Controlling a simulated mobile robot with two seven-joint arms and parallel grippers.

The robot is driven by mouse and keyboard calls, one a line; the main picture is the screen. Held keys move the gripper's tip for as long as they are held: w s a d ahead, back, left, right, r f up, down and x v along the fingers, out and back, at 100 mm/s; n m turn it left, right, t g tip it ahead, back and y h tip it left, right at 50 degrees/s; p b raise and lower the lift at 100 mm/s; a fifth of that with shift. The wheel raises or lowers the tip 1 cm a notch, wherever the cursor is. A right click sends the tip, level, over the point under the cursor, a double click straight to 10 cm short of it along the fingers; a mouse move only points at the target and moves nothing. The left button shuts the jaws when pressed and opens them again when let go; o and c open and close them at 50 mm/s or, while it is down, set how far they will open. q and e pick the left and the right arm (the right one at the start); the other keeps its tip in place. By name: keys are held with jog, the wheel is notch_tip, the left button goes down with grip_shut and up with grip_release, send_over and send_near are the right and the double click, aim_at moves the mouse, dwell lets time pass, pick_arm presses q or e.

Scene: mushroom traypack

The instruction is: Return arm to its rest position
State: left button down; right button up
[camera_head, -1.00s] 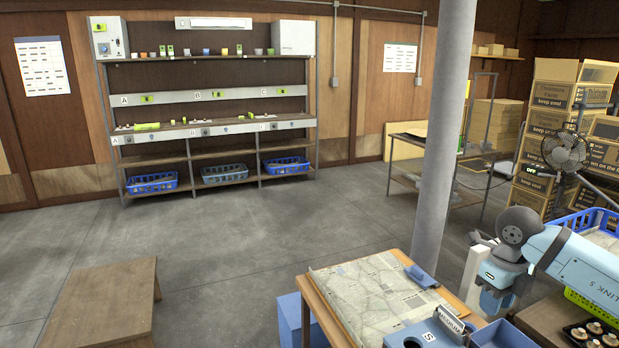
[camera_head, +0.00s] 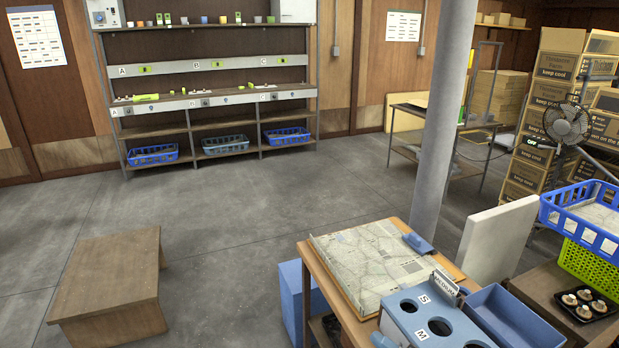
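Neither of my grippers shows in the head view now, and no arm link of mine is in the picture. Whether each gripper is open or shut is hidden. The small table (camera_head: 324,277) at the lower right carries a newspaper-covered board (camera_head: 375,262), a blue block with round holes marked S and M (camera_head: 398,319) and an empty-looking blue bin (camera_head: 506,322). A black tray of mushrooms (camera_head: 580,320) lies on a brown surface at the right edge.
A grey pillar (camera_head: 440,140) stands behind the table. A white panel (camera_head: 497,240), a blue crate (camera_head: 567,214) above a green crate (camera_head: 588,264), and a fan (camera_head: 566,124) are at right. A wooden bench (camera_head: 110,270) stands at left. The middle floor is clear.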

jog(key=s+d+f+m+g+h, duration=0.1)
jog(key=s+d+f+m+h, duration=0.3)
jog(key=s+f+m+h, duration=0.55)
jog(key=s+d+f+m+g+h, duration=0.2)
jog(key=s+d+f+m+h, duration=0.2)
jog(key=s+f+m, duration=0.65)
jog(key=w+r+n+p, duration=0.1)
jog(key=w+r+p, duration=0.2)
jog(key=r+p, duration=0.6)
jog(key=p, duration=0.3)
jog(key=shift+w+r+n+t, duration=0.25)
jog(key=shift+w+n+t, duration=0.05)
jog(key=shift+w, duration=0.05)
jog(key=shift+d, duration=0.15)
